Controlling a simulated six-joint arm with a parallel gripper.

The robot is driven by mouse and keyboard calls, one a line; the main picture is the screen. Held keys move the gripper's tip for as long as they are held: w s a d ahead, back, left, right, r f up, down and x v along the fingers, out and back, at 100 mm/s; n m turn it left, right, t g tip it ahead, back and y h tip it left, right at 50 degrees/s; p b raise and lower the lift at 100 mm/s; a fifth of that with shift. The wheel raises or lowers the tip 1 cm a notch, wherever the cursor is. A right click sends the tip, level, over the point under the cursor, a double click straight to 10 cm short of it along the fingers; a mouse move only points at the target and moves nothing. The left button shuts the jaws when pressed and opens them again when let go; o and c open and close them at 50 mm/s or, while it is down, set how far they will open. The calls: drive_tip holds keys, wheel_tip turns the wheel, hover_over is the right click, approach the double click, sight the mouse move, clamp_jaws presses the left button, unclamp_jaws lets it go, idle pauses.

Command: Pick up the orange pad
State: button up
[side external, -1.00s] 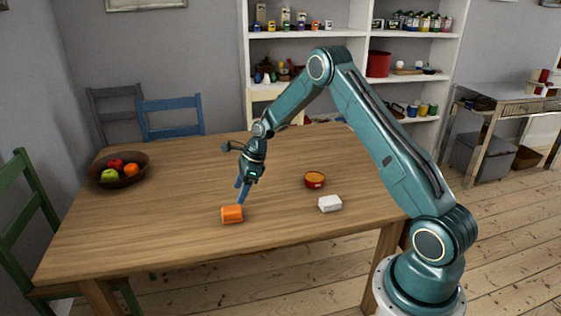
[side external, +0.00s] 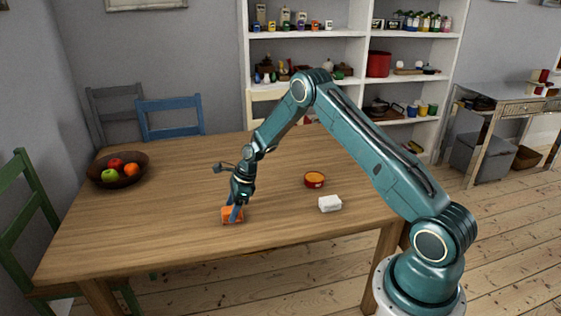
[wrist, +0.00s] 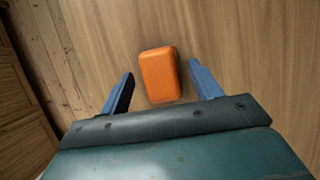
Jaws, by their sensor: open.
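The orange pad (side external: 228,217) lies on the wooden table near its front edge. In the wrist view the orange pad (wrist: 159,75) is a rounded orange block, between and slightly beyond my two blue fingers. My gripper (side external: 234,214) points down at the pad, and its fingers cover part of it in the side view. In the wrist view my gripper (wrist: 160,80) is open, with a gap on each side between finger and pad. Whether the fingertips reach the table cannot be told.
A white block (side external: 330,204) and a small round orange-topped red container (side external: 314,180) stand to the right on the table (side external: 150,235). A fruit bowl (side external: 100,180) sits at the far left. The table between bowl and pad is clear.

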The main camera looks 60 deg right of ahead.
sight(231, 208)
drive_tip(key=shift+w+a+f, duration=0.2)
drive_tip(key=shift+f, duration=0.4)
drive_tip(key=c, duration=1.1)
drive_tip(key=shift+r, duration=0.1)
wheel_tip(231, 208, up, 20)
idle(0.5)
drive_tip(key=shift+o, duration=0.7)
